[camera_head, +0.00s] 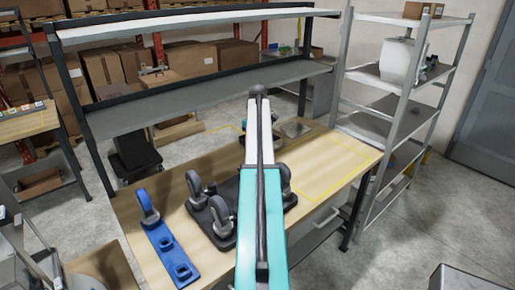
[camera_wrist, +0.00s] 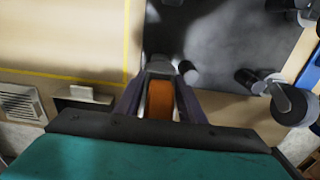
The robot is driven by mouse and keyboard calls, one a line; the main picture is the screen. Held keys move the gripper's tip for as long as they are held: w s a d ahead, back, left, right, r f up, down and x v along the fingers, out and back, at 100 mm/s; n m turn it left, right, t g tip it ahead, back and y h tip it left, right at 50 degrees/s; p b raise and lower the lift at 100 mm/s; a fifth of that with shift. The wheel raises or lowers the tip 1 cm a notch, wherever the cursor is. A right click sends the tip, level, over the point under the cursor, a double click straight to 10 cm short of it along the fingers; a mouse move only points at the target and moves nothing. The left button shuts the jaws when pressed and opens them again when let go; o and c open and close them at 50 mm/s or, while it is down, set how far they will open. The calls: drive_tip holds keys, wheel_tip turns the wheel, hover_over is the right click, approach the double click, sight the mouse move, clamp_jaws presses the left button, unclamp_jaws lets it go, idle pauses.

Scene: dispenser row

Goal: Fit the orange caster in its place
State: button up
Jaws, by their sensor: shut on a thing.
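In the wrist view my gripper (camera_wrist: 160,82) is shut on the orange caster (camera_wrist: 160,101), with a finger on each side of its orange wheel. A grey part shows at the caster's far end, by the left edge of a dark plate (camera_wrist: 222,45). I cannot tell whether the two touch. In the head view the dark plate (camera_head: 222,240) lies on the wooden bench and bears several grey-wheeled casters (camera_head: 195,186). My arm covers its middle there, and the gripper and orange caster are hidden.
A blue holder (camera_head: 166,245) with a blue caster (camera_head: 148,207) and empty sockets lies left of the plate. The bench (camera_head: 345,150) has a clear yellow-outlined area at right. A shelf (camera_head: 220,83) spans behind it, and a metal rack (camera_head: 395,120) stands at right.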

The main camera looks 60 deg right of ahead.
drive_tip(key=shift+f+b, duration=0.65)
drive_tip(key=shift+f, duration=0.7)
drive_tip(key=shift+f+b, duration=0.6)
drive_tip(key=shift+f, duration=1.35)
idle(0.9)
drive_tip(key=o, duration=1.4)
drive_tip(key=shift+s, duration=0.1)
drive_tip(key=shift+r, duration=0.1)
wheel_tip(320, 180, up, 12)
drive_tip(key=b, duration=0.4)
drive_tip(key=shift+s+r, duration=0.1)
drive_tip(key=shift+r, duration=0.75)
